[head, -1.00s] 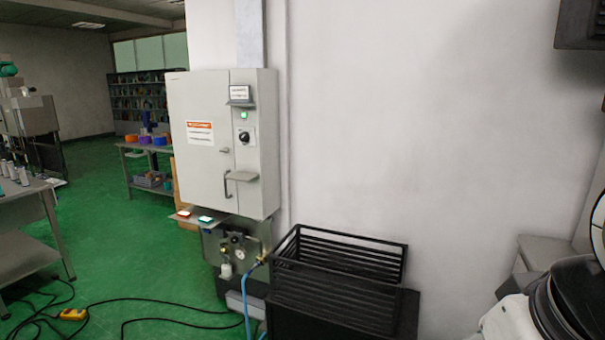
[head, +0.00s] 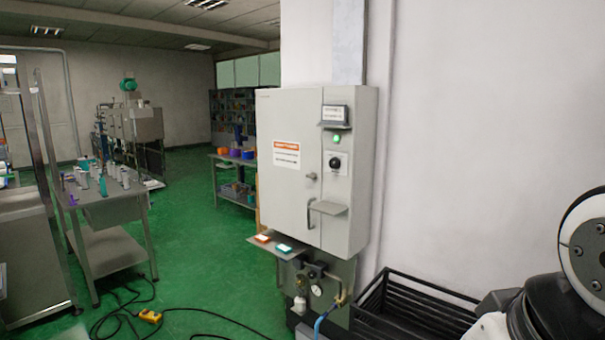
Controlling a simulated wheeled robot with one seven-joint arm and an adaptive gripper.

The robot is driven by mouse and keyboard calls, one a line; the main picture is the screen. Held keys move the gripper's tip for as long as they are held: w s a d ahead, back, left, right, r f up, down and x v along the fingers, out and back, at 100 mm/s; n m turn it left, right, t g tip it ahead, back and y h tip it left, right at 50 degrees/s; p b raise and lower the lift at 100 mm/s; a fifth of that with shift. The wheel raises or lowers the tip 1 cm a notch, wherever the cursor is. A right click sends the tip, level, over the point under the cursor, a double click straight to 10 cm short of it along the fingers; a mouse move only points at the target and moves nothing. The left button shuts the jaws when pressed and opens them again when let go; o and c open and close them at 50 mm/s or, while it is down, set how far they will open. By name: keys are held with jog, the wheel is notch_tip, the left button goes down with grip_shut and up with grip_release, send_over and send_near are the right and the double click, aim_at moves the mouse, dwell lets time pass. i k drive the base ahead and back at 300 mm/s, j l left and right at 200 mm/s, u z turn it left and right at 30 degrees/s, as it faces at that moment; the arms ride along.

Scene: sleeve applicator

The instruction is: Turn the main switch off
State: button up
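The main switch looks to be the round black rotary knob (head: 334,162) on a pale plate on the right strip of the grey electrical cabinet (head: 285,205). Its exact pointer position is too small to tell. A lit green lamp (head: 336,140) sits just above the knob, with a small dark display above that. Below are a small shelf and a dark door handle. Part of my arm shows at the right edge of the head view, apart from the cabinet. My gripper is not in view.
A black slatted crate (head: 420,310) stands right of the cabinet, near my arm. Cables and a yellow box (head: 150,316) lie on the green floor. A metal table (head: 105,215) stands left.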

aim_at(335, 164)
jog(key=i+j+u, duration=0.2)
jog(key=i+u, duration=0.15)
jog(key=i, duration=0.35)
jog(key=i+u, duration=0.4)
jog(key=i, duration=0.35)
